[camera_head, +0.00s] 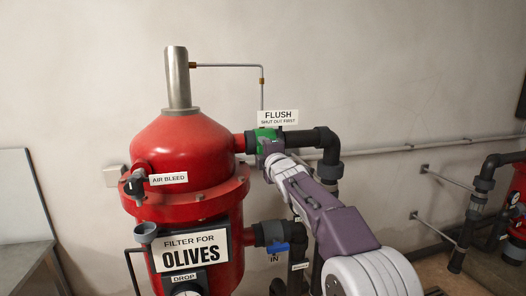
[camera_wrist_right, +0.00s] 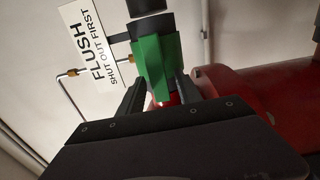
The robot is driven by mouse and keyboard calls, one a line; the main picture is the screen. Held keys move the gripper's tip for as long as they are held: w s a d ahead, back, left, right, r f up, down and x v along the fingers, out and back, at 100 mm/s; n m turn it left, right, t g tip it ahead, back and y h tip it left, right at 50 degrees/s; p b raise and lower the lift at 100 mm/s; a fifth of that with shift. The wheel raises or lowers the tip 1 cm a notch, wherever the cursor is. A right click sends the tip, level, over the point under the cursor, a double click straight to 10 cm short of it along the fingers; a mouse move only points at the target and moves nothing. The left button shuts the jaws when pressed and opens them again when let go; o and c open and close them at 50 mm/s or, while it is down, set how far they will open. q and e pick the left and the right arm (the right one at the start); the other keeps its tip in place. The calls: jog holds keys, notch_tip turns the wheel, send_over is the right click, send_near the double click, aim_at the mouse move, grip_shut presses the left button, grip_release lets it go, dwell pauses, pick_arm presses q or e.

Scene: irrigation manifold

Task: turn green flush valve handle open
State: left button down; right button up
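The flush valve (camera_head: 266,134) sits on the pipe leaving the upper right of the red filter, under the FLUSH label (camera_head: 278,117). Its green handle (camera_wrist_right: 155,62) fills the top middle of the right wrist view. My right gripper (camera_head: 268,152) is at the valve from below and in front, covering part of it in the head view. In the wrist view its two dark fingers (camera_wrist_right: 160,88) stand on either side of the handle's near end. Whether they press on it is not clear. My left gripper is not in view.
The red filter tank (camera_head: 190,152) stands left of my right arm. A blue-handled valve (camera_head: 279,247) sits below, near the IN label. A black elbow pipe (camera_head: 325,142) runs right of the flush valve. A second red unit stands at far right, with bare wall between.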

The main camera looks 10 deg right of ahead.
jog(key=shift+s+f, duration=0.1)
jog(key=shift+s, duration=0.15)
jog(key=s+b, duration=0.2)
jog(key=s, duration=0.6)
jog(key=shift+s+d+b, duration=0.15)
jog(key=shift+s+b, duration=0.1)
jog(key=shift+b, duration=0.1)
jog(key=s+f+m+g+p, duration=0.3)
jog(key=s+f+g, duration=0.15)
jog(key=f, duration=0.75)
jog(key=s+f+m+g+p, duration=0.35)
jog(key=s+f, duration=0.25)
jog(key=f, duration=0.7)
jog(key=s+f+m+g, duration=0.4)
jog(key=s+f+m, duration=0.2)
jog(key=s, duration=0.4)
jog(key=s+f+m+g, duration=0.4)
jog(key=s+f+m, duration=0.2)
jog(key=s, duration=0.5)
notch_tip(320, 180, down, 2)
jog(key=shift+g, duration=0.4)
